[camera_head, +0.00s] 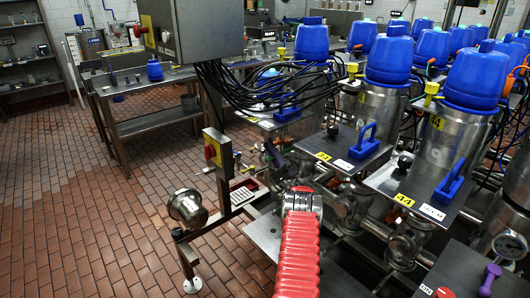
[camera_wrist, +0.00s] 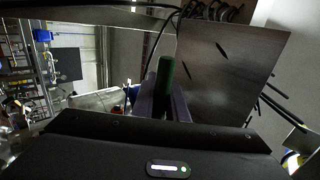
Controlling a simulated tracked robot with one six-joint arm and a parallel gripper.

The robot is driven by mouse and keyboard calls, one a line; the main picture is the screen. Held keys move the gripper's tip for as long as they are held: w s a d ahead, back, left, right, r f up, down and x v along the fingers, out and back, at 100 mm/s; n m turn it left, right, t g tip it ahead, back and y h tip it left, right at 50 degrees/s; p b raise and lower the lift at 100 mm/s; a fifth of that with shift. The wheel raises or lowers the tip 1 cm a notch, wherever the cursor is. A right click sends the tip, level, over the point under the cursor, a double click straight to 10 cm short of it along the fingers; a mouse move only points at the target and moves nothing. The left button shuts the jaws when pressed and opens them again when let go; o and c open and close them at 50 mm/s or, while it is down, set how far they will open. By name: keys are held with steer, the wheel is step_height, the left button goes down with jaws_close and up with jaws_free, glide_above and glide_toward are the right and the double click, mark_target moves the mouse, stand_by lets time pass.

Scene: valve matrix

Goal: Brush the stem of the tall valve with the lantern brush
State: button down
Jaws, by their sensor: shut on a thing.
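My gripper (camera_wrist: 163,105) is shut on a dark green rounded rod in the wrist view, which I take for the handle of the lantern brush (camera_wrist: 165,72). The rod stands between the purple fingers; no bristles show. Blue-capped steel valves (camera_head: 385,95) stand in rows to the right. I cannot tell which is the tall valve, and no stem being brushed is clearly visible.
Steel plates with blue handles and yellow labels (camera_head: 404,200) lie right of my arm. A grey control box (camera_head: 195,30) with black cables hangs above. A post with a yellow-red switch (camera_head: 212,150) stands close left. The brick floor (camera_head: 80,220) at left is open.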

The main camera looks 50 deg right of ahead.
steer(key=shift+s+d, duration=0.2)
steer(key=shift+d, duration=0.7)
steer(key=shift+s+d, duration=0.2)
steer(key=shift+d, duration=0.7)
steer(key=shift+a, duration=0.1)
steer(key=shift+w+a+r, duration=0.2)
steer(key=shift+a, duration=0.5)
steer(key=shift+s+d, duration=0.1)
steer(key=shift+d, duration=0.15)
steer(key=shift+s+d+r, duration=0.1)
steer(key=shift+d+r, duration=0.1)
steer(key=shift+d, duration=0.4)
steer(key=shift+a, duration=0.1)
